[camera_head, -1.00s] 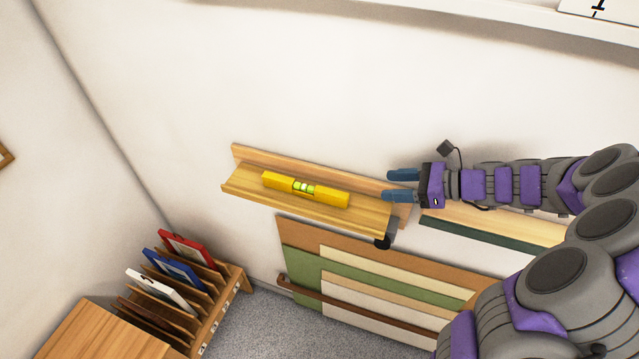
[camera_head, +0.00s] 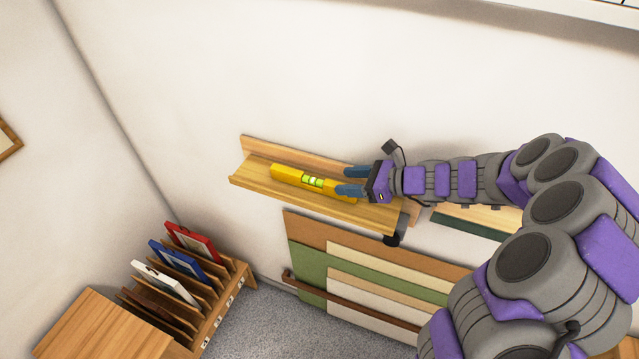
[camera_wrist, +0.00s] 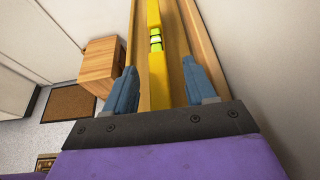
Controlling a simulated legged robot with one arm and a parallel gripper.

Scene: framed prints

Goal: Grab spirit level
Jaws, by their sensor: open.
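A yellow spirit level (camera_head: 312,182) with a green vial lies on a wooden wall ledge (camera_head: 260,187). My gripper (camera_head: 347,181) is open at the right end of the level, its blue fingers pointing left along the ledge. In the wrist view the level (camera_wrist: 158,75) runs lengthwise between the two spread fingers of my gripper (camera_wrist: 162,82), with a gap on each side. The level's right end is partly hidden by a finger in the head view.
Coloured boards (camera_head: 305,258) lean under the ledge behind a brown rail. A wooden rack (camera_head: 217,307) with red, blue and white frames stands at lower left, beside a wooden box (camera_head: 95,325). A dark hook (camera_head: 396,231) hangs at the ledge's right end.

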